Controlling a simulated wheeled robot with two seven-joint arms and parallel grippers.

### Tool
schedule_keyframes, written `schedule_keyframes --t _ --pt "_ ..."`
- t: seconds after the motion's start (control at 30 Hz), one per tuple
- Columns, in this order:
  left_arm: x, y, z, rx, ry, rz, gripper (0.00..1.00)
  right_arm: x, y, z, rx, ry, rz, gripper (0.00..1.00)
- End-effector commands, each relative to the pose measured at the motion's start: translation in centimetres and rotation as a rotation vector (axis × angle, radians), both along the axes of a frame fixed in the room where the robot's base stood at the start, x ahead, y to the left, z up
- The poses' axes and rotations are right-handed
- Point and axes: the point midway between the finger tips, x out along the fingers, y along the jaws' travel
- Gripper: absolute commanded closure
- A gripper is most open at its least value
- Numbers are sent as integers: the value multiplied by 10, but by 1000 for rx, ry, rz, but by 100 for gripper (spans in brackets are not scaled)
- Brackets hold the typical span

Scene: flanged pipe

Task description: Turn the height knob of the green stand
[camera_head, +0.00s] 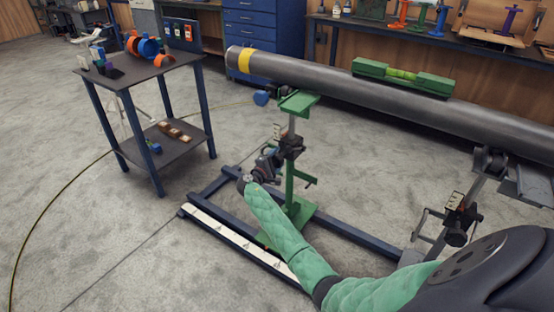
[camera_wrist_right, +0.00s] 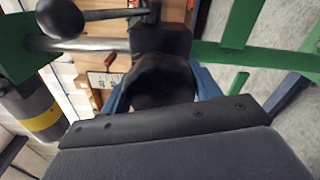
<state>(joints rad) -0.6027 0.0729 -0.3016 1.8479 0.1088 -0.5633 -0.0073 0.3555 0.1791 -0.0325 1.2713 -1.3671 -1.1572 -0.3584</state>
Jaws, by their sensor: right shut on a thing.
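The green stand (camera_head: 297,205) stands upright on the blue floor frame, under the left part of the long grey pipe (camera_head: 320,78). A black clamp block (camera_head: 291,146) sits on its post. My right gripper (camera_head: 269,160) reaches the stand from the front, just below this block. In the right wrist view the black height knob (camera_wrist_right: 160,78) sits between the blue fingers of my right gripper (camera_wrist_right: 160,92), which is shut on it. The knob is largely hidden by the gripper in the head view. My left gripper is not in view.
A second, grey stand (camera_head: 458,215) supports the pipe at the right. A green level (camera_head: 402,76) lies on the pipe. A dark ball handle (camera_wrist_right: 60,18) shows close to the gripper. A small dark table (camera_head: 140,75) with parts stands at the left. Floor between is clear.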

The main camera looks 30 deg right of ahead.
Motion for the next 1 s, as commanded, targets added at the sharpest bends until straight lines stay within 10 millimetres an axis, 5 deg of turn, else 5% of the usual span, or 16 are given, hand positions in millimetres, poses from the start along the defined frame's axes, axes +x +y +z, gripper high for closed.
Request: schedule_keyframes --t 0.23,0.27,0.37,0.73,1.0 --pt "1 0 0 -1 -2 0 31 1 1 0 0 -1 2 61" --pt "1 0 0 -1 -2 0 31 1 1 0 0 -1 2 34" --pt "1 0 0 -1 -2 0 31 1 1 0 0 -1 2 16" --pt "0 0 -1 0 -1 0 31 -2 6 -1 1 -2 1 16" --pt "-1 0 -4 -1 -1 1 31 -16 42 -1 2 -2 3 16"
